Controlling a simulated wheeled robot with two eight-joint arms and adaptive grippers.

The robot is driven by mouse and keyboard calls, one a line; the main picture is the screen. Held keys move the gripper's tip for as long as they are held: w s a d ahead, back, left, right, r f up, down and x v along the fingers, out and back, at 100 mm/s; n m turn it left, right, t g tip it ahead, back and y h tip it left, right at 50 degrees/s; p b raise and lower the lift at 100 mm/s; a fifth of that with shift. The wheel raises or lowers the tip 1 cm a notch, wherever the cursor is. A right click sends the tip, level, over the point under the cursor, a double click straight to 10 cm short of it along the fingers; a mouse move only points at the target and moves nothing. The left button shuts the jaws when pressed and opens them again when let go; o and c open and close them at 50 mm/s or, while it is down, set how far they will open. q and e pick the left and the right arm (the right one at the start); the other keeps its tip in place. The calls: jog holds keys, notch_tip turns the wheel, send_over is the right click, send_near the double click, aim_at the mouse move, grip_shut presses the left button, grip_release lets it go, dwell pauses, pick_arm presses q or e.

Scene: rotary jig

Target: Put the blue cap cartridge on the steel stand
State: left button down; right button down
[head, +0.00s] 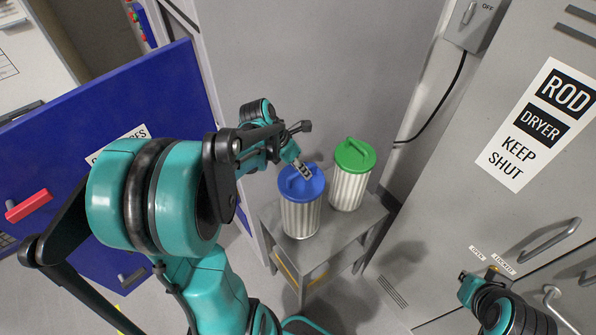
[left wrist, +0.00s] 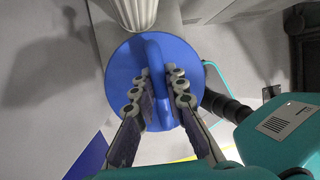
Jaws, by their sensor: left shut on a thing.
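The blue cap cartridge (head: 300,213) has a white pleated body and a blue lid with a raised handle. It stands upright on the steel stand (head: 345,235), at its left front part. My left gripper (head: 303,170) is at the lid from above. In the left wrist view the two fingers (left wrist: 163,88) are shut on the handle of the blue cap (left wrist: 125,75). My right gripper (head: 475,285) is at the lower right of the head view, apart from the stand; its fingers do not show clearly.
A green cap cartridge (head: 349,178) stands on the stand, right behind the blue one. A blue door (head: 110,150) with a red handle stands open at the left. A grey cabinet (head: 440,190) marked rod dryer is at the right. Floor is bare right of the stand.

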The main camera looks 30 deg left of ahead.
aim_at(303, 180)
pick_arm(q)
jog(key=shift+f, duration=1.8)
jog(key=shift+b, duration=0.4)
jog(key=c, duration=1.6)
grip_release()
jog(key=shift+o, duration=0.2)
jog(key=shift+s, duration=0.1)
